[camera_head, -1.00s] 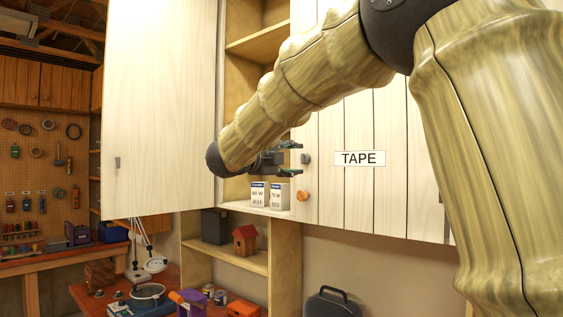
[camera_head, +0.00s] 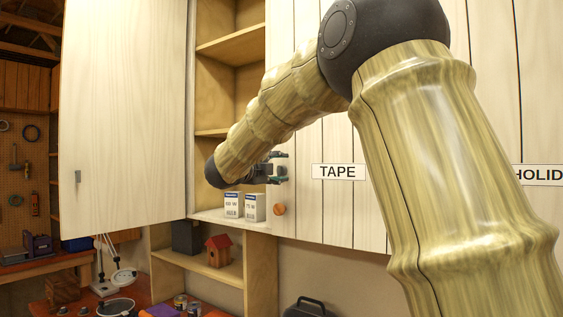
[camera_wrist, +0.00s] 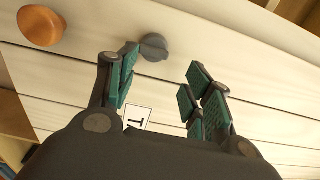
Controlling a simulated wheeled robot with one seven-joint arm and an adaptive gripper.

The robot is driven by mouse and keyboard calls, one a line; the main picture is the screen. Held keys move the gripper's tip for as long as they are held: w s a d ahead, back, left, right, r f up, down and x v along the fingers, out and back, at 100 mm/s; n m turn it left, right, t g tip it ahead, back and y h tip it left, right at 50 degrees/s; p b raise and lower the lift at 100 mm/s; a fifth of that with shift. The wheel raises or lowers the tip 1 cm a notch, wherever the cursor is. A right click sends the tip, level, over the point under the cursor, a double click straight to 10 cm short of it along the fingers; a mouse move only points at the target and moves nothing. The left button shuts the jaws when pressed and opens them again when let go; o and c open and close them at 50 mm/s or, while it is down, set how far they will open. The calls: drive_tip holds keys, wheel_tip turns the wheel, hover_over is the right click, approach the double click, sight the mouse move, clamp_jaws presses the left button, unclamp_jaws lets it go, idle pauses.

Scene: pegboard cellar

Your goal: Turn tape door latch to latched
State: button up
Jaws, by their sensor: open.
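The tape door (camera_head: 350,215) is a pale plank cabinet door with a label reading TAPE (camera_head: 338,172). It appears closed. Its latch is a small grey round knob (camera_head: 281,172) above an orange wooden knob (camera_head: 279,209). In the wrist view the grey latch (camera_wrist: 154,47) lies beyond the fingertips, nearer the left finger, and the orange knob (camera_wrist: 41,27) is at upper left. My gripper (camera_head: 277,168) is open and empty beside the latch; in the wrist view its teal-padded fingers (camera_wrist: 160,82) are spread apart. I cannot tell whether a finger touches the latch or which way the latch is turned.
A neighbouring pale door (camera_head: 125,110) stands open at left, beside open shelves holding two bulb boxes (camera_head: 255,207) close below my gripper. A small red birdhouse (camera_head: 218,250) sits on a lower shelf. A door labelled HOLID (camera_head: 540,175) is at right.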

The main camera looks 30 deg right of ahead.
sight(278, 170)
drive_tip(key=w, duration=0.1)
drive_tip(key=w+d+f, duration=0.1)
drive_tip(key=w, duration=0.1)
drive_tip(key=w+f, duration=0.1)
drive_tip(key=w, duration=0.1)
drive_tip(key=shift+w+d+p, duration=0.1)
drive_tip(key=shift+d+p, duration=0.15)
drive_tip(key=shift+p, duration=0.05)
drive_tip(key=s, duration=0.1)
drive_tip(key=s+r, duration=0.1)
drive_tip(key=s, duration=0.2)
drive_tip(key=shift+s+d+r, duration=0.3)
drive_tip(key=shift+r, duration=0.05)
drive_tip(key=shift+c, duration=0.4)
drive_tip(key=c, duration=0.3)
drive_tip(key=w, duration=0.1)
drive_tip(key=w+f, duration=0.1)
drive_tip(key=shift+w+a, duration=0.25)
drive_tip(key=shift+w, duration=0.05)
drive_tip(key=c, duration=0.7)
drive_tip(key=shift+s+r, duration=0.1)
drive_tip(key=shift+s, duration=0.15)
drive_tip(key=shift+w, duration=0.1)
